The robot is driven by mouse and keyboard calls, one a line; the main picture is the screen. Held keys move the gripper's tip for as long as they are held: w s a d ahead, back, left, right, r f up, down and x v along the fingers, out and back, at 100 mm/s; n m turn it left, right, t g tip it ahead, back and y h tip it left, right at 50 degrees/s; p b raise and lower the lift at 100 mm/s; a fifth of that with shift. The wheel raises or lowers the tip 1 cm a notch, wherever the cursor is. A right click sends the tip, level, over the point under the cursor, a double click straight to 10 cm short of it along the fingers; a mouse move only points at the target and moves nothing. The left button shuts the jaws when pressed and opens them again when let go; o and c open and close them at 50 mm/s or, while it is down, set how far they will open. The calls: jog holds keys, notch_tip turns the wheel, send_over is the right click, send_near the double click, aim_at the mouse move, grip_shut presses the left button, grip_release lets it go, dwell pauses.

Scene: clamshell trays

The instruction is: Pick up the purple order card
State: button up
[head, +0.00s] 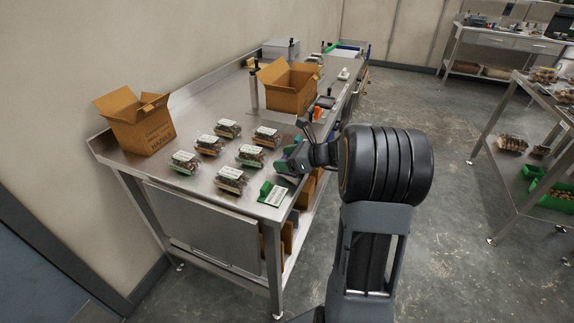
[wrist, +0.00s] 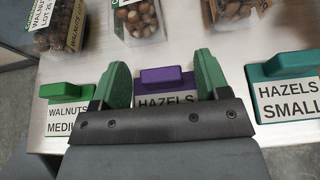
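The purple order card (wrist: 167,79) lies on the steel table in the middle of the wrist view. It has a raised purple grip and a white label reading HAZELS; the lower part of the label is hidden behind my gripper. My gripper (wrist: 162,68) is open, with one green finger on each side of the purple grip and gaps between. I cannot tell how high the fingers are above the card. In the head view my gripper (head: 287,166) is over the table's right edge and largely hides the purple card.
A green walnuts card (wrist: 68,90) lies left and a teal hazels card (wrist: 285,66) right, close to the fingers. Several clamshell trays (head: 231,178) of nuts stand behind them. Open cardboard boxes (head: 140,125) (head: 288,85) stand further back on the steel table (head: 185,108).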

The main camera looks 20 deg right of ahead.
jog(key=c, duration=0.9)
